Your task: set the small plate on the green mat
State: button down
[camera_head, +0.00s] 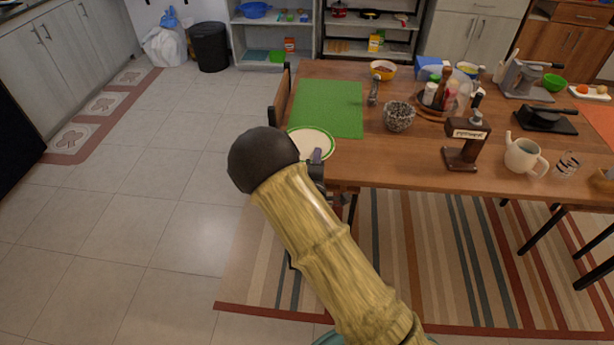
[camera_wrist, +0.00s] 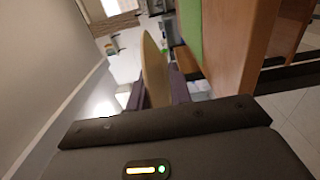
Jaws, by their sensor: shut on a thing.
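The small plate (camera_head: 309,141) is white with a green rim. It shows at the near left corner of the table, overlapping the mat's near edge in the head view. My gripper (camera_head: 317,156) is shut on the plate's near edge. In the wrist view the plate (camera_wrist: 154,68) is seen nearly edge-on between the two dark fingers of my gripper (camera_wrist: 158,95). The green mat (camera_head: 328,107) lies flat and bare at the table's left end; a strip of it (camera_wrist: 190,28) shows in the wrist view. The gap between plate and mat is hard to judge.
The wooden table (camera_head: 390,174) carries a wire-like bowl (camera_head: 399,116) and a metal tool (camera_head: 374,90) right of the mat. A dark brown dispenser (camera_head: 464,145) and a cream teapot (camera_head: 523,157) stand farther right. A chair back (camera_head: 281,98) is at the table's left edge.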

jog(key=shift+f, duration=2.9)
jog(key=shift+f, duration=0.15)
jog(key=shift+f+b, duration=0.3)
jog(key=shift+f, duration=1.65)
jog(key=shift+f, duration=0.15)
jog(key=c, duration=1.3)
grip_release()
